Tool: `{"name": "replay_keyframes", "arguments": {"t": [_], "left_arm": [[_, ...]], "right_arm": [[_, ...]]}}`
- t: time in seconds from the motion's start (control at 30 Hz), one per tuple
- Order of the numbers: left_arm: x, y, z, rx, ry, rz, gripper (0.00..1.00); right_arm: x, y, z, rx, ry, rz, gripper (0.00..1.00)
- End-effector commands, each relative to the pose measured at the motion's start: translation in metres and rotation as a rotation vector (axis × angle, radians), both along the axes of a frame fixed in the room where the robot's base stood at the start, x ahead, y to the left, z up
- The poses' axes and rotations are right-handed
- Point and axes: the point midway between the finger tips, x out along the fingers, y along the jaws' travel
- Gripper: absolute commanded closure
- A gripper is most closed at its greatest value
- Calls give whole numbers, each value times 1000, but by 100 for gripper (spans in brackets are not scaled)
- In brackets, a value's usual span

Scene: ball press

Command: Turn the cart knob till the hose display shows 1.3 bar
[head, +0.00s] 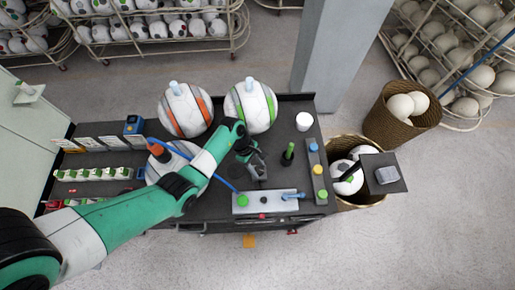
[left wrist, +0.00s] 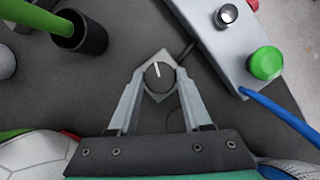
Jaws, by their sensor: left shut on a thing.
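The cart knob (left wrist: 159,76) is a round dark dial with a white pointer line, on a grey diamond-shaped base. In the left wrist view the pointer stands almost upright, tilted slightly left. My left gripper (left wrist: 160,78) is shut on the knob, one finger on each side. In the head view my left gripper (head: 256,168) is over the middle of the dark cart top (head: 215,205) and hides most of the knob. A small blue device (head: 133,124) stands at the cart's left; it may be the hose display, but no reading is legible. My right gripper is not in view.
Striped balls (head: 185,109) stand behind my left arm. A grey block (head: 271,201) with a green button (left wrist: 265,62) and a blue hose (left wrist: 280,118) lies in front. A green-handled tool (head: 288,153) stands upright nearby. A white cup (head: 304,121) is at the back right.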

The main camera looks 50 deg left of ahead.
Motion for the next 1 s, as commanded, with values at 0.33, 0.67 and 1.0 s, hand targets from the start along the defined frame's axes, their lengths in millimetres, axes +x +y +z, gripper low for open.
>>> {"name": "replay_keyframes", "arguments": {"t": [0.33,0.67,1.0], "left_arm": [[3,0,-1,-1,-2,-252,100],[3,0,0,0,-1,-355,100],[2,0,0,0,-1,-365,100]], "right_arm": [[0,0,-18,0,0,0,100],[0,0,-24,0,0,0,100],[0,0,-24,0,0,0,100]]}}
